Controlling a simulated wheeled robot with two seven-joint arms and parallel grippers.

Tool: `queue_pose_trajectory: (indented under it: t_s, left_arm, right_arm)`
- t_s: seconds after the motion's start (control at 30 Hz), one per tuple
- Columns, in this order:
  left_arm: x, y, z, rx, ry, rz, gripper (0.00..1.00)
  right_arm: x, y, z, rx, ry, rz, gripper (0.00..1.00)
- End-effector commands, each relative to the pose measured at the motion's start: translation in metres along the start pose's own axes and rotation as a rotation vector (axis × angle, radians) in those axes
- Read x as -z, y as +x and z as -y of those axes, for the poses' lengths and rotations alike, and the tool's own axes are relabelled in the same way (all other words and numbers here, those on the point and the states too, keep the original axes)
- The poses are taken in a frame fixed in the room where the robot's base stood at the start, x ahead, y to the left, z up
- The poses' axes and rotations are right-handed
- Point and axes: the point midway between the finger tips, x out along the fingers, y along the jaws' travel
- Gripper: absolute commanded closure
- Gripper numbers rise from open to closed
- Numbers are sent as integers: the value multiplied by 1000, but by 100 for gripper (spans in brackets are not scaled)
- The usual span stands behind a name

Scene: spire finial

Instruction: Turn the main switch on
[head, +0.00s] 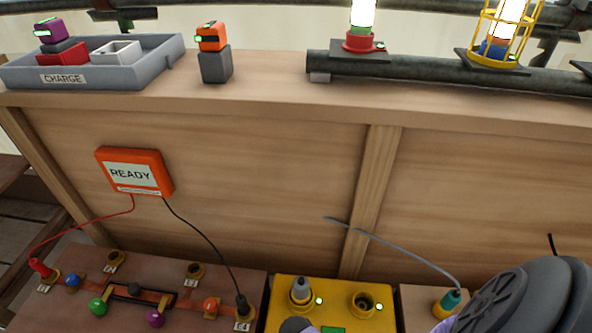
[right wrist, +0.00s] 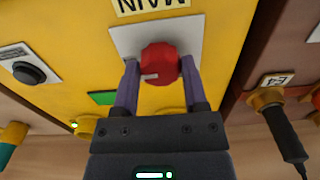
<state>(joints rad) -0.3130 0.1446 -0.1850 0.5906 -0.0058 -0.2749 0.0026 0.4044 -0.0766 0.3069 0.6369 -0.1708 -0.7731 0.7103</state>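The main switch is a red knob (right wrist: 160,63) on a white plate (right wrist: 126,42) on the yellow box, under a label reading MAIN that appears upside down in the right wrist view. A short pale mark on the knob points left in that view. My right gripper (right wrist: 161,72) has its purple fingers on either side of the knob, with no clear gap. The yellow box (head: 335,292) is at the bottom of the head view, where the knob is cut off or hidden. My left gripper is not in view.
A black button (right wrist: 30,74) and a green patch (right wrist: 101,98) are near the knob. A black plug (right wrist: 285,132) stands beside the box. An orange READY panel (head: 135,172) is on the wooden wall. A grey CHARGE tray (head: 120,75) is on the ledge.

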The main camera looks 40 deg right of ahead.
Motion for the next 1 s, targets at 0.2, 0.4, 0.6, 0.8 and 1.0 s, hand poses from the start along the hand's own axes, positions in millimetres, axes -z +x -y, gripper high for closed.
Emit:
queue_pose_trajectory:
  t_s: [0.2, 0.4, 0.6, 0.8, 1.0]
  left_arm:
    - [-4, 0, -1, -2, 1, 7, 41]
    - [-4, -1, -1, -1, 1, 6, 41]
    - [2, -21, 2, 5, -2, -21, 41]
    - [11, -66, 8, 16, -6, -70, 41]
    - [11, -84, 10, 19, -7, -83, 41]
  right_arm:
    - [0, 0, 0, 0, -1, 0, 11]
    - [0, -1, 0, 0, -1, -1, 11]
    - [2, -27, 2, 4, -1, -5, 11]
    - [2, -82, 2, 7, -1, -6, 11]
    - [0, -104, 1, 2, -1, -2, 11]
